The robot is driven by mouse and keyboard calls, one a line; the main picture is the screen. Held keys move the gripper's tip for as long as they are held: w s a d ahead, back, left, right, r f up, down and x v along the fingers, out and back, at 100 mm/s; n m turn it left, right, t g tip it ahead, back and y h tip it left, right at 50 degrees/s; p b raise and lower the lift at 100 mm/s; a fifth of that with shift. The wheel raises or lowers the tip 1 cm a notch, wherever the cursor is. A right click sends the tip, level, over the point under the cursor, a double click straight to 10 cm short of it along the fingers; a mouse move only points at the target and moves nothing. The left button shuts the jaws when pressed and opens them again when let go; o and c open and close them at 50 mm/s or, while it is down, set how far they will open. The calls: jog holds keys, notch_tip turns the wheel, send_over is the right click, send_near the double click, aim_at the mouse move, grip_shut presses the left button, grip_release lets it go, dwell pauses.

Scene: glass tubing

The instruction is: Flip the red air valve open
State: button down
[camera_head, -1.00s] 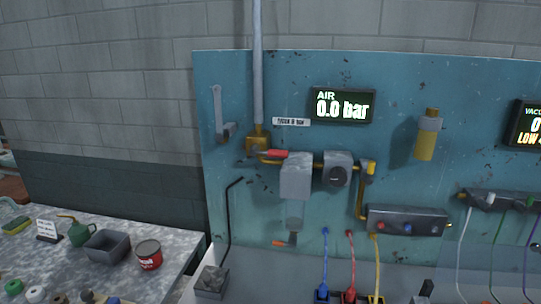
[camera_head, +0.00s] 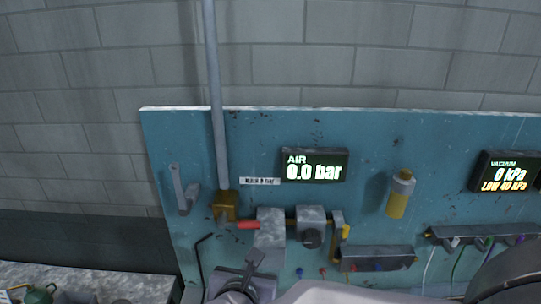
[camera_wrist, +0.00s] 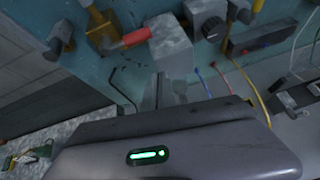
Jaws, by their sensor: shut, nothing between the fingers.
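The red air valve handle (camera_head: 248,225) lies sideways, pointing right from the brass valve body (camera_head: 224,206) at the foot of the grey vertical pipe. The handle also shows in the wrist view (camera_wrist: 131,40), at upper left. The AIR display (camera_head: 315,166) reads 0.0 bar. My gripper (camera_head: 257,257) is below the handle and in front of the panel, apart from the handle in the picture. Its fingers (camera_wrist: 160,92) are shut and empty in the wrist view, below the grey filter block. The head view does not show its exact depth from the panel.
A grey filter block (camera_head: 270,233) and a regulator with a dark knob (camera_head: 312,236) sit right of the handle. A grey bracket (camera_head: 185,190) is on the left. A manifold (camera_head: 378,258) and hoses are farther right. The panel above the handle has a label and display.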

jog(key=w+a+n, duration=0.1)
jog(key=w+a, duration=0.1)
jog(key=w, duration=0.7)
jog(key=shift+a+f+n+y+p, duration=0.3)
jog(key=shift+a+f+y+p, duration=0.05)
jog(key=shift+f+y+p, duration=0.1)
jog(key=shift+w, duration=0.15)
